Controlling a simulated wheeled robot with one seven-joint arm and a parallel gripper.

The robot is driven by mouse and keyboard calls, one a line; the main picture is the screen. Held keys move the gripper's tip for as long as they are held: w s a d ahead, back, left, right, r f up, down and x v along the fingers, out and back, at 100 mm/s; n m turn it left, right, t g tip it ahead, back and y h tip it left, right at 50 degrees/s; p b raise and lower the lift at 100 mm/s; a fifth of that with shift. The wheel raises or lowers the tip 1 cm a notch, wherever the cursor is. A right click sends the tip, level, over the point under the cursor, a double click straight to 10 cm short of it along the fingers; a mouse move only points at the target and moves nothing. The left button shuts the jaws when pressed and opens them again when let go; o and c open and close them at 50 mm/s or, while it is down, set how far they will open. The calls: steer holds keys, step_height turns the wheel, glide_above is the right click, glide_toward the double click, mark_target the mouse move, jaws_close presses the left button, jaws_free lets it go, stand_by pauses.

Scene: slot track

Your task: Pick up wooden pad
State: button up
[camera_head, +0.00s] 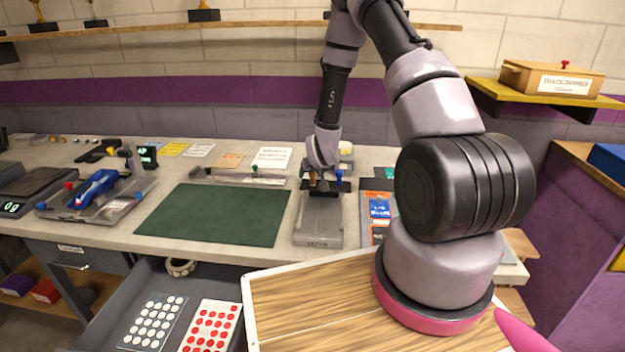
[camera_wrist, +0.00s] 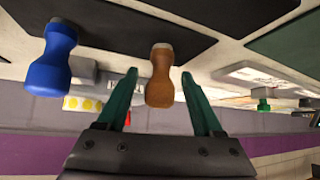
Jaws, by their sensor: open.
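The wooden pad shows in the wrist view as a brown, waisted wooden handle (camera_wrist: 160,80) with a grey end. It lies between the two green fingers of my gripper (camera_wrist: 159,76), with a visible gap on both sides. My gripper is open and holds nothing. In the head view the small brown handle (camera_head: 313,179) is partly hidden below my wrist, above a grey stand. Next to it is a similar blue handle (camera_wrist: 50,60), which also shows in the head view (camera_head: 339,175).
The grey stand (camera_head: 318,222) sits between a dark green mat (camera_head: 215,214) and blue and red cards (camera_head: 379,208). A vise-like fixture with a blue car (camera_head: 95,188) is at left. An open drawer (camera_head: 205,285) holds dotted sheets. A yellow shelf (camera_head: 545,92) juts out at right.

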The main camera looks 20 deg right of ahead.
steer(key=shift+c, duration=0.3)
jaws_close()
steer(key=shift+w, duration=0.1)
